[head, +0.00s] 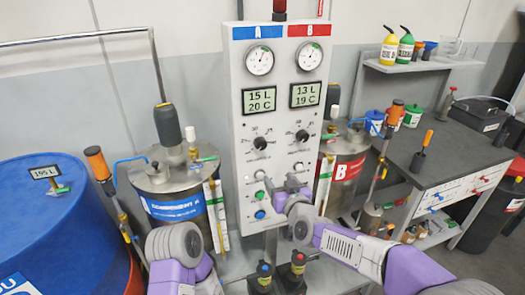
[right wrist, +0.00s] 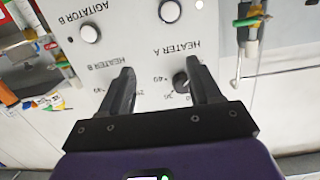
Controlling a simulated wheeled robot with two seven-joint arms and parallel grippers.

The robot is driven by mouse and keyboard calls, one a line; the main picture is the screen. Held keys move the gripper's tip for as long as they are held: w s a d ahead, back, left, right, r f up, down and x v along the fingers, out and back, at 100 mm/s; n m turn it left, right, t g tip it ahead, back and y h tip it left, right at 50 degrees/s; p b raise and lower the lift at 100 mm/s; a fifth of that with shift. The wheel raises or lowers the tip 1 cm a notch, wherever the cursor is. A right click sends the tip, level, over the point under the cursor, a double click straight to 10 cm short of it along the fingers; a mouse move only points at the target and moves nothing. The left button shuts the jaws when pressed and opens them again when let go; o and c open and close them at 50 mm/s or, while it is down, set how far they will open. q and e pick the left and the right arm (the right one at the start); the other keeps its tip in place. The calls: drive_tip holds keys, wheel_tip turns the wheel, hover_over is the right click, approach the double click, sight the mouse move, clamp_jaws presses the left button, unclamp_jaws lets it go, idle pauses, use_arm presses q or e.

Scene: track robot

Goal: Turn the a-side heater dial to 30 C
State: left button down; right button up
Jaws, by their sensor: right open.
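The heater A dial (head: 259,143) is a black knob on the left half of the white control panel (head: 243,95), with a printed number scale. The A display (head: 259,100) above it reads 15 L, 20 C. My right gripper (head: 287,186) is open, in front of the lower panel. In the right wrist view, which is upside down, the heater A dial (right wrist: 181,82) shows between the open fingers (right wrist: 162,72), close to the right finger. I cannot tell contact or the pointer's setting. My left arm shows at the bottom, but its gripper is out of view.
The heater B dial (head: 301,136) is beside heater A. White agitator knobs (head: 260,174) and green and blue buttons (head: 260,214) sit lower. A blue-banded tank (head: 172,207) stands left, a red-banded tank (head: 347,172) right. A dark workbench (head: 440,150) is at right.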

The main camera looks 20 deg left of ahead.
drive_tip(key=t+y, duration=0.1)
approach(262, 146)
drive_tip(key=w, duration=0.1)
drive_tip(key=shift+n, duration=0.4)
drive_tip(key=shift+a+x, duration=0.25)
drive_tip(key=shift+x, duration=3.6)
drive_tip(key=shift+s, duration=0.15)
drive_tip(key=c, duration=1)
drive_tip(key=shift+c, duration=0.2)
